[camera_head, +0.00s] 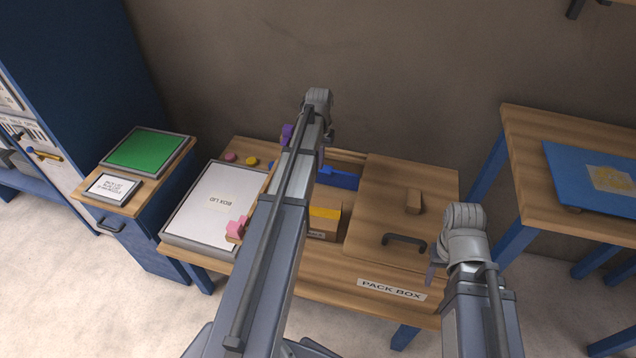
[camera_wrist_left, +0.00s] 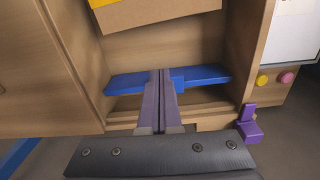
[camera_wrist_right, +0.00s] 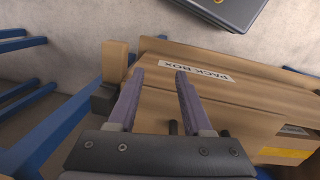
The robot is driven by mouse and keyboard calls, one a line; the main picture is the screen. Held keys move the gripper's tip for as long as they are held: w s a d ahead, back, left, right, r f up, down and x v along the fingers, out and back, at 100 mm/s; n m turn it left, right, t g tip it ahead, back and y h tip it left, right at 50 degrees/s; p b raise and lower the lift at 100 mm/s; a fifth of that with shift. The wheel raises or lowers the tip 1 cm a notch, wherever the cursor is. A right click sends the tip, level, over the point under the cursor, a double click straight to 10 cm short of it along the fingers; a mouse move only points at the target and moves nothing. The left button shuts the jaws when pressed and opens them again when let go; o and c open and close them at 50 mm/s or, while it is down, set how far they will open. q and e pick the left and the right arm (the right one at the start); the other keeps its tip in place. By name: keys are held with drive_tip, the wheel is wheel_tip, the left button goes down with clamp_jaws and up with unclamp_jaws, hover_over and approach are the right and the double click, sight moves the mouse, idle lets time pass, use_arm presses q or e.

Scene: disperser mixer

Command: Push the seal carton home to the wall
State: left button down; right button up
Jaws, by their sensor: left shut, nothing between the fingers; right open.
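The seal carton (camera_head: 325,222), brown with a yellow band, sits in the open compartment of the wooden pack box (camera_head: 337,253). It also shows at the top of the left wrist view (camera_wrist_left: 160,14). A blue bar (camera_head: 345,180) lies across the far part of the compartment, apart from the carton. My left gripper (camera_wrist_left: 162,74) is shut and empty, its fingertips overlapping the blue bar's middle in the left wrist view. In the head view its fingers are largely hidden by my arm. My right gripper (camera_wrist_right: 159,72) is open and empty, near the box's front right corner; contact is unclear.
The lid (camera_head: 380,225) with a dark handle and wooden block covers the box's right part. Purple (camera_head: 287,134) and pink (camera_head: 237,229) pieces sit at the left edge. A white-topped tray (camera_head: 207,205) lies left; a table (camera_head: 530,150) with a blue board stands right.

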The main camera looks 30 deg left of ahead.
sight(325, 213)
use_arm(q)
wheel_tip(325, 213, down, 11)
drive_tip(key=b, duration=1)
drive_tip(key=shift+r+b, duration=0.1)
drive_tip(key=shift+b, duration=0.25)
drive_tip(key=s, duration=0.2)
drive_tip(key=s+r+p, duration=0.1)
drive_tip(key=shift+s+d, duration=0.1)
drive_tip(key=shift+d, duration=0.3)
drive_tip(key=shift+s, duration=0.4)
drive_tip(key=s, duration=0.2)
drive_tip(key=s+d, duration=0.1)
drive_tip(key=s, duration=0.4)
drive_tip(key=shift+d, duration=0.25)
drive_tip(key=shift+w, duration=0.1)
